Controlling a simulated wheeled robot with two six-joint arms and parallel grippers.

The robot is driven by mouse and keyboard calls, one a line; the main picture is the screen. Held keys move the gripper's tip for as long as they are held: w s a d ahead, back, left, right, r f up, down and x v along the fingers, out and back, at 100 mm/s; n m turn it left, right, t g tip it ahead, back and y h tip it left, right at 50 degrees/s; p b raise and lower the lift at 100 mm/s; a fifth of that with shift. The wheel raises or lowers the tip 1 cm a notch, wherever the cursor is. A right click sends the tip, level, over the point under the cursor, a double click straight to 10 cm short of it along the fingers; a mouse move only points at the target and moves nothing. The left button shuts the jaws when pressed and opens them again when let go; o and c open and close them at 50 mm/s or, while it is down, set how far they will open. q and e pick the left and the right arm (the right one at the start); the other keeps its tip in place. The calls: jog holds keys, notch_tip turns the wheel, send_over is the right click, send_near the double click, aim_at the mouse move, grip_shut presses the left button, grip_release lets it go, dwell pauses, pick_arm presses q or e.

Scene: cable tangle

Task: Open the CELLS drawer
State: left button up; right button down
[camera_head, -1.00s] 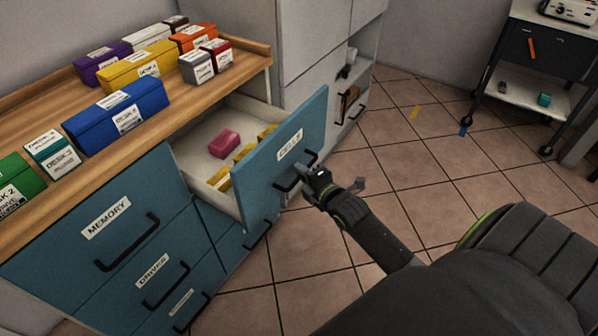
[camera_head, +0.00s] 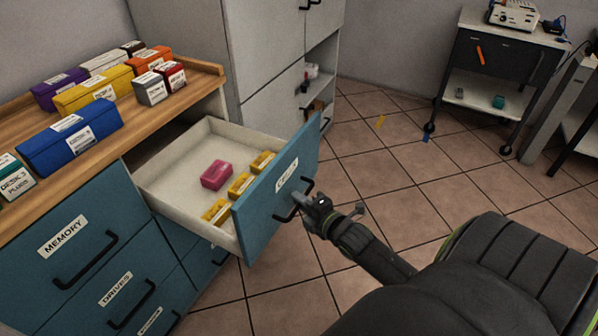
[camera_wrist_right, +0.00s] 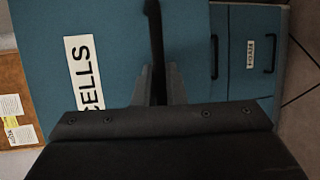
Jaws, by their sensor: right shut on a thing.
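The CELLS drawer (camera_head: 276,196) stands well open, pulled out of the blue cabinet, with its white tray showing. Inside lie a pink box (camera_head: 216,174) and several yellow boxes (camera_head: 239,185). My right gripper (camera_head: 305,208) is shut on the drawer's black handle (camera_head: 285,216). In the right wrist view the fingers (camera_wrist_right: 159,88) close around the handle bar (camera_wrist_right: 155,35), beside the CELLS label (camera_wrist_right: 84,73). My left gripper is not in view.
The MEMORY drawer (camera_head: 40,225) and the DRIVES drawer (camera_head: 105,285) are shut. Several coloured boxes, such as a blue one (camera_head: 70,138), stand on the wooden top. A wheeled cart (camera_head: 500,60) is at the back right. The tiled floor (camera_head: 400,180) between is mostly clear.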

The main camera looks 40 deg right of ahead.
jog(key=c, duration=1.5)
grip_release()
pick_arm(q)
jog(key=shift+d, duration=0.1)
